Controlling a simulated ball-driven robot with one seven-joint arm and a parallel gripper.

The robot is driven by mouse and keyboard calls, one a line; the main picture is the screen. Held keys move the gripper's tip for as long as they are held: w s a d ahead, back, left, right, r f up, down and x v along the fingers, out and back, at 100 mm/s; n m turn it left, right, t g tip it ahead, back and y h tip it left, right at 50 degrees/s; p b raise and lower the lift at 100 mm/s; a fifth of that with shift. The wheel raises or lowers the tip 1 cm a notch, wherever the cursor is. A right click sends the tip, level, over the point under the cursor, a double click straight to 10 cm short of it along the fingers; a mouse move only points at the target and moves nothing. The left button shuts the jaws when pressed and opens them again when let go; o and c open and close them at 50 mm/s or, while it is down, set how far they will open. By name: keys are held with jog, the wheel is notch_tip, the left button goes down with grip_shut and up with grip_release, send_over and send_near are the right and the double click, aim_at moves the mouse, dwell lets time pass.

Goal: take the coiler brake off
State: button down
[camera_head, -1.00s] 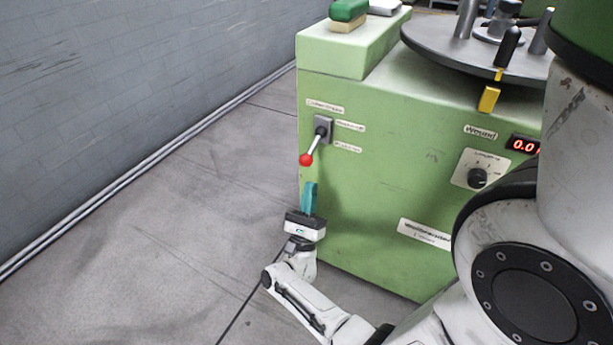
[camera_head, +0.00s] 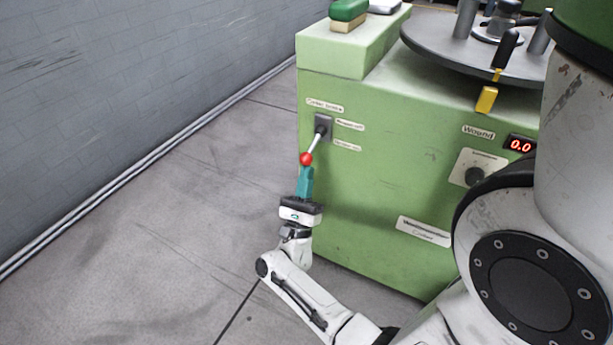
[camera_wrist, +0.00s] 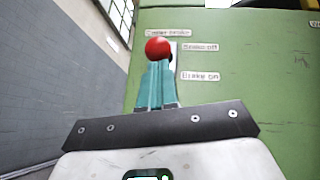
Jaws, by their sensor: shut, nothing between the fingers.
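The coiler brake lever is on the front of the green machine at its upper left. Its red ball knob (camera_head: 306,159) hangs at the lower left of a short silver rod that comes from a dark plate (camera_head: 323,128). The lever slants downward, towards the lower of two labels. In the wrist view the red knob (camera_wrist: 158,47) shows just past my fingertips, with labels "Brake off" (camera_wrist: 200,48) above and "Brake on" (camera_wrist: 200,76) below. My gripper (camera_head: 306,170) has teal fingers, shut and empty, pointing up right under the knob. I cannot tell whether they touch it.
The green cabinet (camera_head: 375,200) fills the right, with a round turntable (camera_head: 480,60) on top and a yellow-tipped black handle (camera_head: 487,98) at its edge. A green-and-tan block (camera_head: 348,14) lies on top. A grey wall (camera_head: 120,100) stands left; the floor between is clear.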

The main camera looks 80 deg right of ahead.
jog(key=shift+w+a+r+y+p, duration=0.1)
jog(key=shift+a+r+y+p, duration=0.15)
jog(key=shift+r+p, duration=0.2)
notch_tip(320, 180, up, 8)
jog(key=a+m+g+y+p, duration=0.1)
jog(key=a+m+y+p, duration=0.1)
jog(key=y+p, duration=0.5)
jog(key=shift+w+m+p, duration=0.25)
jog(key=shift+m+p, duration=0.05)
jog(key=shift+p, duration=2.6)
